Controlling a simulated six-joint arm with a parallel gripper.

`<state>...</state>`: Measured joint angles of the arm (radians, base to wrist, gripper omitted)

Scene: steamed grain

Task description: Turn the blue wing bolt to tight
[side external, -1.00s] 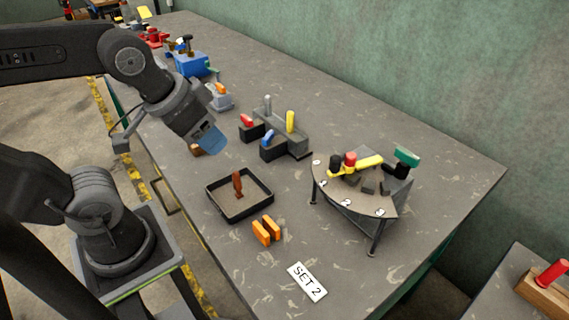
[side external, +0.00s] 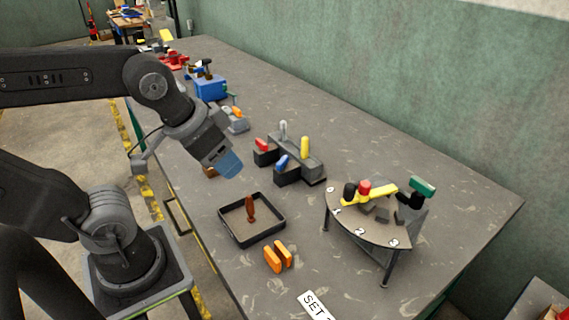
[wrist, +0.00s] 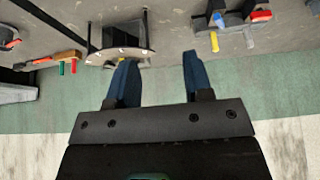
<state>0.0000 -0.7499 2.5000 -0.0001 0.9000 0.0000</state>
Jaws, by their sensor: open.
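The blue wing bolt (side external: 281,162) sits on a dark block of a stepped grey fixture (side external: 312,169). The fixture also carries a red, a pale grey and a yellow handle. My gripper (side external: 228,166) has blue fingers and hangs in the air to the left of the fixture, apart from the bolt. In the wrist view my gripper (wrist: 158,58) is open with nothing between its fingers. The fixture's blocks (wrist: 236,20) show at the upper right there, with a small blue part (wrist: 218,18) that looks like the bolt.
A black tray (side external: 231,236) with a brown piece stands in front of the fixture, with orange blocks (side external: 278,257) beside it. A curved numbered stand (side external: 372,236) with a yellow lever is to the right. A blue box (side external: 210,89) stands farther back. Bare bench lies behind the fixture.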

